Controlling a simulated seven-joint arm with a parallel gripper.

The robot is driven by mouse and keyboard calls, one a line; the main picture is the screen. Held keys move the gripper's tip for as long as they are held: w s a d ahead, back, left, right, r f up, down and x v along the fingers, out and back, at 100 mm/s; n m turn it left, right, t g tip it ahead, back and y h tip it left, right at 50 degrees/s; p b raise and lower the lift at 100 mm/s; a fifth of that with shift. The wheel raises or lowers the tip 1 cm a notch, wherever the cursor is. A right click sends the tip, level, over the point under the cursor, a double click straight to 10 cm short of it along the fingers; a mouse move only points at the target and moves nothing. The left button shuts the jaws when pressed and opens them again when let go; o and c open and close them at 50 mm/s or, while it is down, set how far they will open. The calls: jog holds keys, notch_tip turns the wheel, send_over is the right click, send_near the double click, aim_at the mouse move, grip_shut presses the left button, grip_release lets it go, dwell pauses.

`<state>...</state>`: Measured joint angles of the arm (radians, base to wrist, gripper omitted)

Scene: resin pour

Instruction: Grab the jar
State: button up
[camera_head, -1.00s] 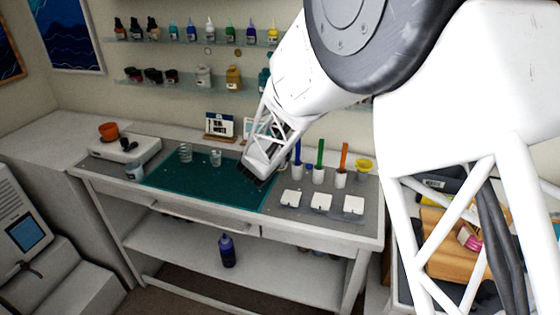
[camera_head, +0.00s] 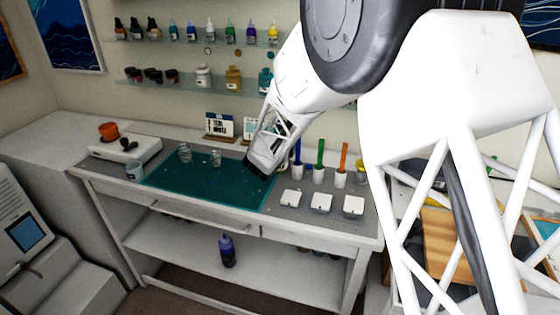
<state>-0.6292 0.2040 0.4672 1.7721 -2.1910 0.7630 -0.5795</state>
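Several jars stand on the lower wall shelf, among them a white jar (camera_head: 204,76), a gold jar (camera_head: 234,78) and a teal jar (camera_head: 265,80) partly behind my arm. I cannot tell which jar is meant. On the table are two clear cups, one at the left (camera_head: 184,152) and one at the right (camera_head: 216,158), and a grey-blue cup (camera_head: 135,170). My gripper (camera_head: 256,170) is over the right part of the green mat (camera_head: 205,190), right of the clear cups and apart from them. Its fingers are too small and dark to tell open from shut.
A white scale (camera_head: 130,149) with an orange cup (camera_head: 108,131) stands at the left. White holders with coloured sticks (camera_head: 320,160) and white square pads (camera_head: 321,201) are right of my gripper. Small cards (camera_head: 219,125) stand behind. The mat's front is clear.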

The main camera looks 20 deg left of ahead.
jog(key=c, duration=1.3)
jog(key=shift+r, duration=0.1)
jog(key=shift+r, duration=4.9)
